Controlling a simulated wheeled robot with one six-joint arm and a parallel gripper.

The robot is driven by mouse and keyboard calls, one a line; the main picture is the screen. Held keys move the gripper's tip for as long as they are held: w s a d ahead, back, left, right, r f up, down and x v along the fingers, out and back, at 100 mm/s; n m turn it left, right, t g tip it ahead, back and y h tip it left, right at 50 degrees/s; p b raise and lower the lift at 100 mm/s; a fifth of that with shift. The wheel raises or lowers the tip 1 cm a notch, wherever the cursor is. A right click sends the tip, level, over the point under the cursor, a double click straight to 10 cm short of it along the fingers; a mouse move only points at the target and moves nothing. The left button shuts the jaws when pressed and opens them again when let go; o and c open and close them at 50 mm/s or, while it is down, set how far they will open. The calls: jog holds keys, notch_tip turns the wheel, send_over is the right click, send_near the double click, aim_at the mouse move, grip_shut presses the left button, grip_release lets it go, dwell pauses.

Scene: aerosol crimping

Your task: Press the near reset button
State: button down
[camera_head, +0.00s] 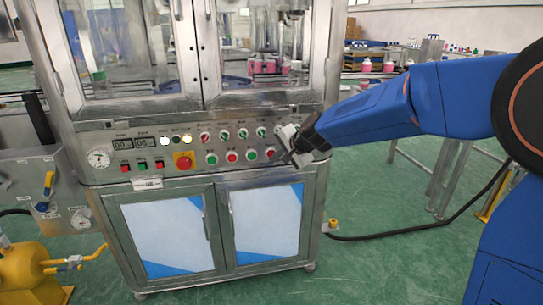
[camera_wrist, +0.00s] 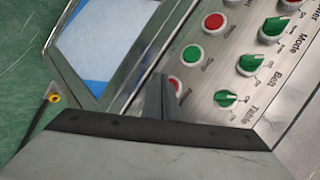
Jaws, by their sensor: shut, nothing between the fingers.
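The control panel (camera_head: 140,150) on the machine carries a lower row of round push buttons, alternating green and red. The rightmost red button (camera_head: 270,152) is closest to my gripper (camera_head: 287,158), which is at the panel's right end. In the wrist view, my gripper (camera_wrist: 161,82) is shut and empty, its fingertips overlapping that red button (camera_wrist: 176,84) and partly hiding it. I cannot tell whether they touch. A green button (camera_wrist: 192,55) and another red button (camera_wrist: 213,23) lie further along the row. I cannot read which button is labelled reset.
Green selector knobs (camera_wrist: 226,98) sit beside the buttons, labelled Table, Belt and Mode. A red emergency stop (camera_head: 183,161) is further left on the panel. Cabinet doors (camera_head: 165,236) are below, glass doors (camera_head: 133,50) above.

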jog(key=shift+w, duration=0.15)
jog(key=shift+w+a, duration=0.1)
jog(key=shift+w, duration=0.2)
jog(key=shift+w+a, duration=0.1)
jog(key=shift+w, duration=0.25)
dwell(0.9)
jog(key=shift+s, duration=0.2)
jog(key=shift+s+d, duration=0.2)
jog(key=shift+s, duration=0.4)
jog(key=s, duration=0.2)
jog(key=s+d, duration=0.1)
jog(key=s, duration=0.1)
jog(key=shift+s+d, duration=0.2)
jog(key=shift+s, duration=0.2)
dwell(0.6)
